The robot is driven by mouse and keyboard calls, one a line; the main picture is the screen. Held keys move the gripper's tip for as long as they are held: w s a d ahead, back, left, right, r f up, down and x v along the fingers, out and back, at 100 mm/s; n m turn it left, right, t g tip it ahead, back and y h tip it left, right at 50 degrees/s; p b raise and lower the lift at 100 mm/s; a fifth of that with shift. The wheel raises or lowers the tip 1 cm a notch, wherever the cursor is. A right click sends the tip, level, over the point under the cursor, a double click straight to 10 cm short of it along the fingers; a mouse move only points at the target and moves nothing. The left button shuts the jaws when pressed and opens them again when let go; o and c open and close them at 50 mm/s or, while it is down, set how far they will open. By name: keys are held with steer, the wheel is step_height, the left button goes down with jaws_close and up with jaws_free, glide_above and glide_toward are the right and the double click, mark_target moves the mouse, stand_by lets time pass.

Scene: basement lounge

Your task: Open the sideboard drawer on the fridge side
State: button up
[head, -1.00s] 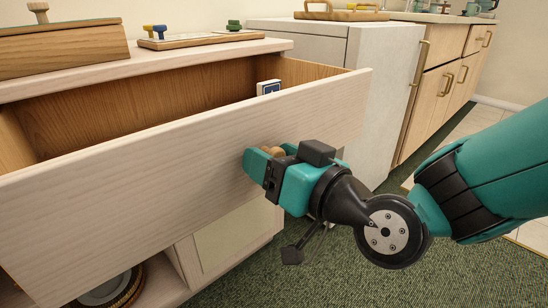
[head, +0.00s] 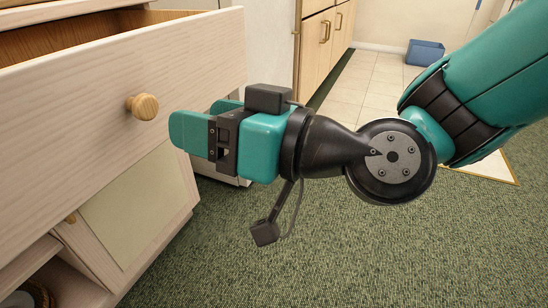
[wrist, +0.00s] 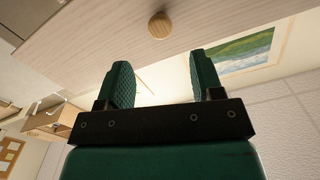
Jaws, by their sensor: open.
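The sideboard drawer (head: 100,80) is pulled out; its wooden inside shows at the top left behind the pale front. Its round wooden knob (head: 143,106) is on the drawer front, and the knob also shows at the top of the wrist view (wrist: 160,25). My gripper (head: 198,118) is open and empty, just right of the knob and clear of it. In the wrist view the two teal fingers (wrist: 158,65) are apart with nothing between them, and the knob is beyond their tips. The pale fridge side (head: 268,60) is behind, to the right of the drawer.
Below the drawer, the sideboard (head: 75,255) has a panelled door and an open shelf with a dark round item (head: 30,294). Wooden cabinets (head: 318,45) stand at the back. A blue bin (head: 425,52) is far off on the tiles. The green carpet (head: 350,260) is clear.

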steer(key=b+v, duration=0.7)
steer(key=b, duration=0.1)
steer(key=shift+s+d, duration=0.2)
steer(key=shift+d, duration=0.1)
steer(key=s+d+r+m+g+h+p, duration=0.2)
steer(key=d+g+h+p, duration=0.2)
steer(key=d+h+p, duration=0.45)
steer(key=s+d+r+m+g+h+p, duration=0.15)
steer(key=d+g+h+p, duration=0.35)
steer(key=p, duration=0.7)
step_height(320, 180, up, 35)
steer(key=t+y+p, duration=0.1)
steer(key=p, duration=3.5)
steer(key=shift+s+d+r, duration=0.15)
steer(key=shift+s, duration=0.1)
